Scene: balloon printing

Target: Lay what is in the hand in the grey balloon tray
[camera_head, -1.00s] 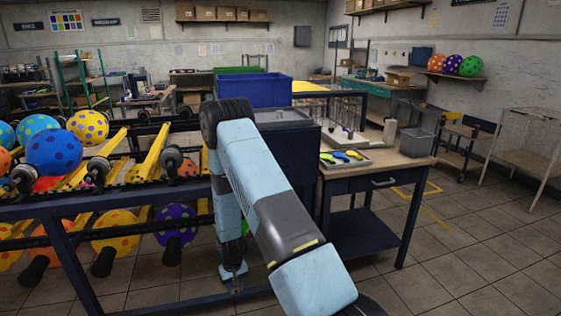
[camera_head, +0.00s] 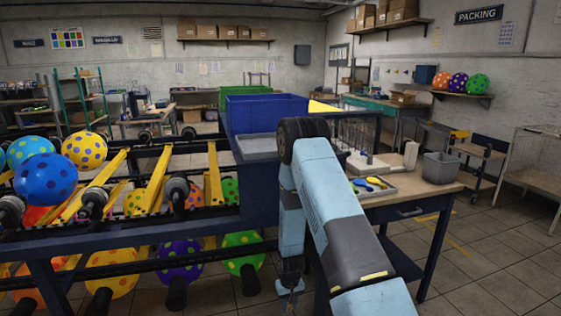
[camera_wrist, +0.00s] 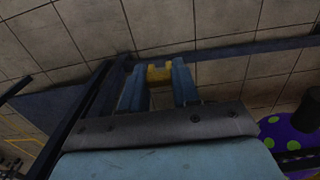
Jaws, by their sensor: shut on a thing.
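My gripper (camera_wrist: 158,84) points down over the tiled floor in the wrist view. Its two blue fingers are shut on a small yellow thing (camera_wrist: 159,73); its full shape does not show. In the head view my gripper (camera_head: 291,292) hangs low at the end of my arm, and what it holds cannot be made out there. The grey balloon tray (camera_head: 391,187) lies on the wooden table right of my arm, apart from and above my gripper. A yellow and a blue piece show in it; my arm hides its left part.
A rack (camera_head: 120,232) with dotted balloons stands on the left. A dotted purple balloon (camera_wrist: 286,130) is at the right of the wrist view. The wooden table (camera_head: 432,191) also carries a grey bin (camera_head: 440,168). Tiled floor is open on the right.

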